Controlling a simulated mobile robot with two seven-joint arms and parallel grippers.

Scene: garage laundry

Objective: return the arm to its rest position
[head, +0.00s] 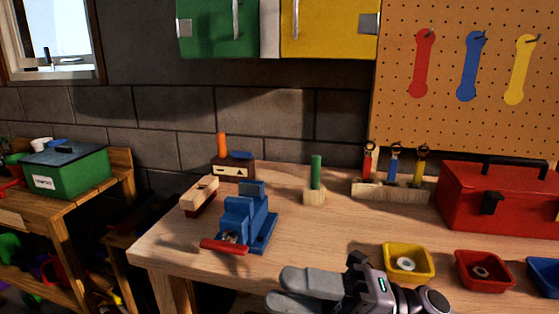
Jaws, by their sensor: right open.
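My right gripper (288,291) is at the bottom middle of the head view, in front of the workbench (180,250) and near its front edge. Its grey padded fingers point left, and it is open with nothing visible between them. The wrist runs off to the right, toward the bottom edge, below the yellow bin. My left gripper is not in view.
A blue vise (240,222) with a red handle stands left of the gripper. A yellow bin (409,278), a red bin (484,286) and a blue bin (545,276) line the front right. A red toolbox (497,200) stands behind them. The middle benchtop is clear.

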